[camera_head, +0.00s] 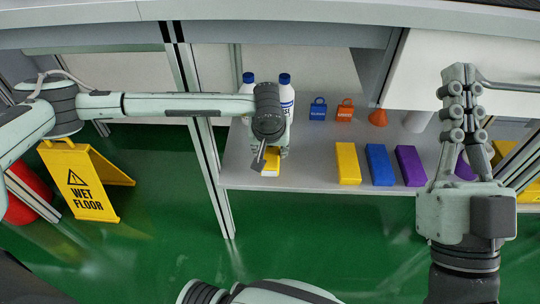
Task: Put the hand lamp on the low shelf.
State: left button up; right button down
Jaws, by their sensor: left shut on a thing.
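My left gripper (264,158) reaches in from the left over the front left part of the grey shelf (310,179). It is shut on a small yellow and white thing, taken to be the hand lamp (271,162). The gripper and wrist hide part of it. The lamp is at the shelf's front edge; whether it touches the shelf cannot be told. My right gripper (459,72) points up the picture at the right, with nothing seen in it. Its fingers look close together, but their gap cannot be judged.
Blue-capped bottles (286,95) stand behind my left gripper. Yellow (348,163), blue (380,165) and purple (410,166) blocks line the shelf's front. Small blue (318,110) and orange (345,111) bags and an orange cone (378,118) stand behind. A wet floor sign (88,185) stands left.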

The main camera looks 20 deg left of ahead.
pick_arm(q)
notch_tip(320, 180, down, 2)
jog(key=shift+f, duration=0.15)
pick_arm(e)
jog(key=shift+s+d+r+t, duration=0.25)
jog(key=shift+r+t, duration=0.1)
jog(key=shift+t, duration=0.15)
pick_arm(q)
jog(key=o, duration=1.2)
pick_arm(e)
jog(key=shift+s+r, duration=0.1)
jog(key=shift+s, duration=0.05)
